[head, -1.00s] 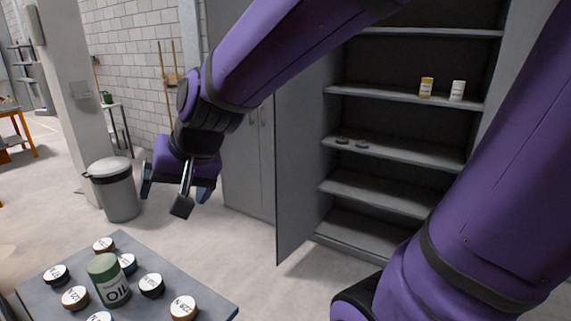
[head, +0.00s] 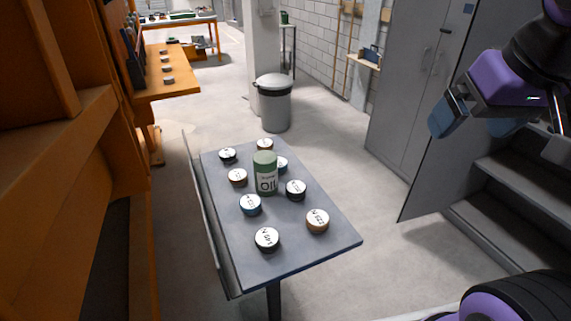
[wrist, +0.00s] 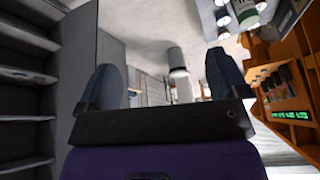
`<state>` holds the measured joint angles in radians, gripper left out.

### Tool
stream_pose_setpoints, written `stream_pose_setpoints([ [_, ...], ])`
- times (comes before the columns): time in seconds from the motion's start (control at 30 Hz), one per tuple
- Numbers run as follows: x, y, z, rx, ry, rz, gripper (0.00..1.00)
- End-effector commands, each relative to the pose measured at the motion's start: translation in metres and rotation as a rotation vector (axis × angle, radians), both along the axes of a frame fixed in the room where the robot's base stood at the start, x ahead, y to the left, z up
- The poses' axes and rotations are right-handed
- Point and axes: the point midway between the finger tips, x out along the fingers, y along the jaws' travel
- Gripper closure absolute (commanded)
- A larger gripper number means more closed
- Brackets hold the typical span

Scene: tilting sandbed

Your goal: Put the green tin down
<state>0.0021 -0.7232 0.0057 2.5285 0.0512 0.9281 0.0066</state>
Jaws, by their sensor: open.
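The green tin (head: 265,174), with a white label reading OIL, stands upright on the grey table (head: 297,257) among several round labelled tins. It also shows at the top of the wrist view (wrist: 247,14). My gripper (head: 490,128) is at the right of the head view, well apart from the green tin. In the wrist view its two fingers (wrist: 164,85) are wide apart with nothing between them.
Round tins such as a tan-sided one (head: 317,221) crowd around the green tin. An orange rack (head: 75,150) stands left of the table. A grey bin (head: 274,103) stands behind. An open grey cabinet door (head: 440,180) is at the right.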

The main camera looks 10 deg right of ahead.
Motion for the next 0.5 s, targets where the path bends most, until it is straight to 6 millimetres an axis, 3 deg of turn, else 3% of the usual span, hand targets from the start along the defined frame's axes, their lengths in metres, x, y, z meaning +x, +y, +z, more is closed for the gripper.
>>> stream_pose_setpoints([
  [0.5,0.054,0.073,-0.063,0.457,0.52,-0.185,0.07],
])
